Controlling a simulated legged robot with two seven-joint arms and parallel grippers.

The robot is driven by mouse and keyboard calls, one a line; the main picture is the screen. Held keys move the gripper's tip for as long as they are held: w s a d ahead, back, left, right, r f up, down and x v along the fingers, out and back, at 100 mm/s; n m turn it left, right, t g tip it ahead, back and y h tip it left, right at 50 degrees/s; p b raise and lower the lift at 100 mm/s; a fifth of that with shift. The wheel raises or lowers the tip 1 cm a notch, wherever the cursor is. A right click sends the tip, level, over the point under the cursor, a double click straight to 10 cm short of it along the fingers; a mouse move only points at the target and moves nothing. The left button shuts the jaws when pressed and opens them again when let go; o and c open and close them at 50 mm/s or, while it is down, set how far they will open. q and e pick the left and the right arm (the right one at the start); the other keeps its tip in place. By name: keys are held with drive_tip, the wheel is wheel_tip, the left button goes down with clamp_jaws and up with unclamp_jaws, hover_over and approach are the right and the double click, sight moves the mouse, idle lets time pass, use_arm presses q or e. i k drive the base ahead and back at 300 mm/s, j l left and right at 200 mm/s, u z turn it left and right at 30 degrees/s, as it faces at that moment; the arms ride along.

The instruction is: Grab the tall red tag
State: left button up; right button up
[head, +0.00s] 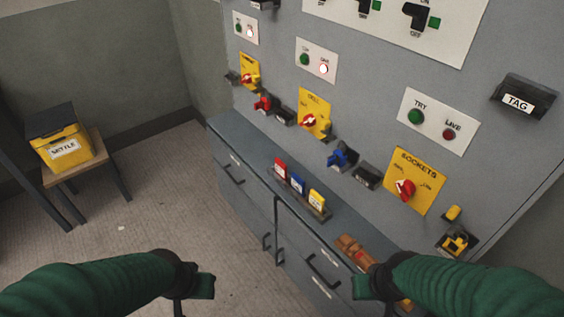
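A red tag (280,167) stands upright at the far left end of a small dark rack (302,196) on the grey cabinet top. A blue tag (298,183) and a yellow tag (316,199) stand beside it in the same rack. The lower part of the red tag is hidden by the rack. My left gripper (195,288) is at the bottom, left of the rack and apart from it. My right gripper (370,288) is at the bottom right, apart from the red tag. I see nothing held, but the finger gaps do not show clearly.
The grey cabinet (240,200) has drawers with protruding handles. Brown objects (354,251) lie on its top near my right gripper. The wall panel carries yellow switch plates (413,181), padlocks and a holder marked TAG (519,102). A yellow box (60,143) sits on a stool (82,172). Floor at left is mostly clear.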

sight(281, 168)
drive_tip(key=i+j, duration=1.55)
drive_tip(key=i+l+z, duration=0.05)
